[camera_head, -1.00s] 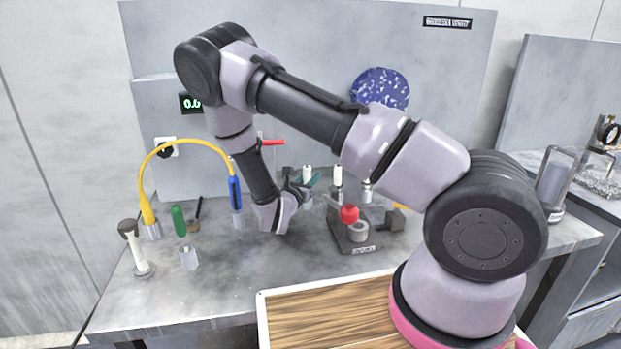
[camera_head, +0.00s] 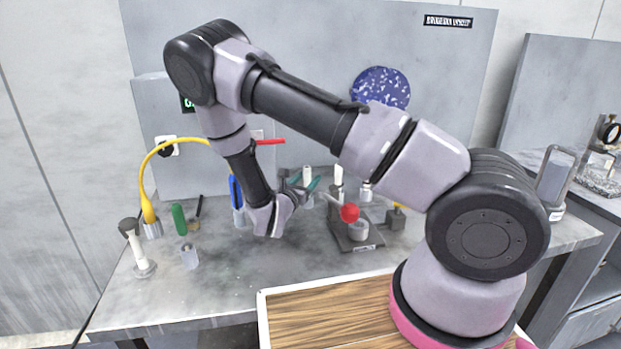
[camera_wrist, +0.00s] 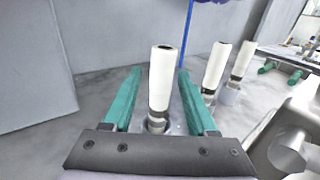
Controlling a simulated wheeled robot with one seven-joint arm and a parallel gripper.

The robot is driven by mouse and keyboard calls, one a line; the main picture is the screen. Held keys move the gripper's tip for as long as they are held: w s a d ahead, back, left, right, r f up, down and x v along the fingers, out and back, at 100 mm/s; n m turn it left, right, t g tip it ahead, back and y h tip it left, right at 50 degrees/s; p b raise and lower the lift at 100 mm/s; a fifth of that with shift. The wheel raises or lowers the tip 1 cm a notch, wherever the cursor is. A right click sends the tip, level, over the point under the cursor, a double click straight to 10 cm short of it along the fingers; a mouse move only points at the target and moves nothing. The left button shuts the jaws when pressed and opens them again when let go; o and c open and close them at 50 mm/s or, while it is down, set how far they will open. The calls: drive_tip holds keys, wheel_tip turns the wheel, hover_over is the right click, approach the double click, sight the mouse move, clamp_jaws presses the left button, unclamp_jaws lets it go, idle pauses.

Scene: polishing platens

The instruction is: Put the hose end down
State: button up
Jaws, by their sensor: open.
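The yellow hose (camera_head: 146,185) rises from a holder at the left of the bench and arcs right until my arm hides part of it. A blue piece (camera_head: 236,191), which looks like the hose end, stands upright in a clear holder left of my forearm. My gripper (camera_head: 305,180) is to the right of it, with teal fingers spread. In the wrist view my gripper (camera_wrist: 159,72) is open and a white cylinder (camera_wrist: 160,82) with a dark top shows between the fingers. I cannot tell whether they touch it.
A dark fixture with a red knob (camera_head: 349,213) stands to the right of my gripper. A green-topped item (camera_head: 179,219), a clear cup (camera_head: 189,257) and a white post (camera_head: 137,248) stand at left. The bench's front middle (camera_head: 225,290) is clear.

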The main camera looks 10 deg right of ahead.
drive_tip(key=v, duration=0.9)
drive_tip(key=shift+s+a, duration=0.15)
drive_tip(key=shift+s, duration=0.15)
